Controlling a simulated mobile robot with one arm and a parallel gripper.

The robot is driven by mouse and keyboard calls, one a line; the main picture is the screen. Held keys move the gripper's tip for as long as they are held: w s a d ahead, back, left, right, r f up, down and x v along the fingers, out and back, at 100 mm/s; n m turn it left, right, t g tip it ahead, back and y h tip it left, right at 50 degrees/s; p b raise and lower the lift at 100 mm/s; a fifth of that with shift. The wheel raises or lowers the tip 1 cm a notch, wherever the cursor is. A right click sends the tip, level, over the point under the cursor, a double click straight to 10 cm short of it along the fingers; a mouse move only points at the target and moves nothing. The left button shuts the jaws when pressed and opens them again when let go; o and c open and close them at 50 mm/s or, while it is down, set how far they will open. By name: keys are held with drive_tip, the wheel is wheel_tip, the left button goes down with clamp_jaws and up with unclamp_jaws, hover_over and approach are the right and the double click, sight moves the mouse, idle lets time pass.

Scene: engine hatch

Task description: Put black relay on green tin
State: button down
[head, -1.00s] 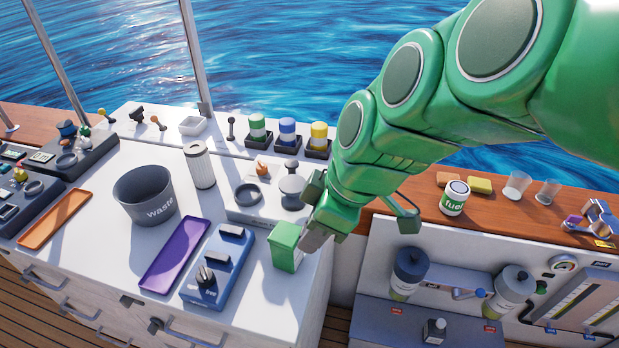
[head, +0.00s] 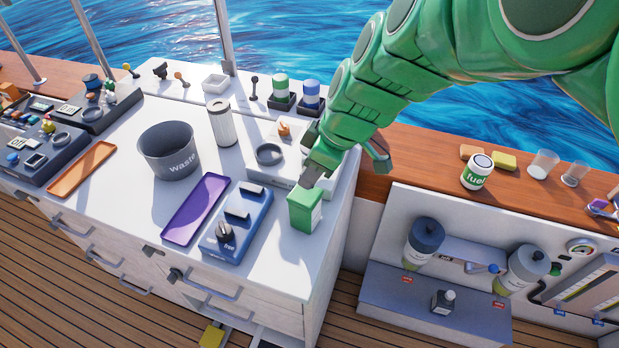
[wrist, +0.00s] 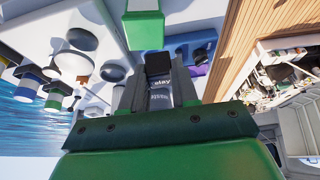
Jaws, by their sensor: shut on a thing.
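The green tin (head: 304,212) stands upright near the right front corner of the white counter, right of a blue box. It also shows at the top of the wrist view (wrist: 143,28). My gripper (head: 319,176) is just behind and above the tin in the head view. In the wrist view my gripper (wrist: 157,92) is shut on the black relay (wrist: 158,64), a dark block with a label partly reading "elay". The relay is hidden in the head view. Whether it touches the tin cannot be told.
The blue box (head: 240,222) and a purple tray (head: 196,208) lie left of the tin. A waste bin (head: 168,150) and a white cylinder (head: 220,122) stand farther back. The counter's right edge is close to the tin. A lower shelf (head: 400,303) with bottles is to the right.

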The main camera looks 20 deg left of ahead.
drive_tip(key=shift+w+a+f, duration=0.25)
drive_tip(key=shift+w+f, duration=0.1)
drive_tip(key=shift+f, duration=0.2)
drive_tip(key=shift+w+a+f, duration=0.3)
drive_tip(key=shift+f, duration=0.3)
drive_tip(key=shift+w+a+f, duration=0.25)
drive_tip(key=shift+w+f, duration=0.1)
drive_tip(key=shift+f, duration=1.6)
drive_tip(key=shift+f, duration=0.1)
drive_tip(key=c, duration=0.8)
unclamp_jaws()
drive_tip(key=shift+c, duration=0.2)
drive_tip(key=shift+d+r, duration=0.15)
drive_tip(key=shift+r, duration=0.4)
drive_tip(key=v, duration=1.1)
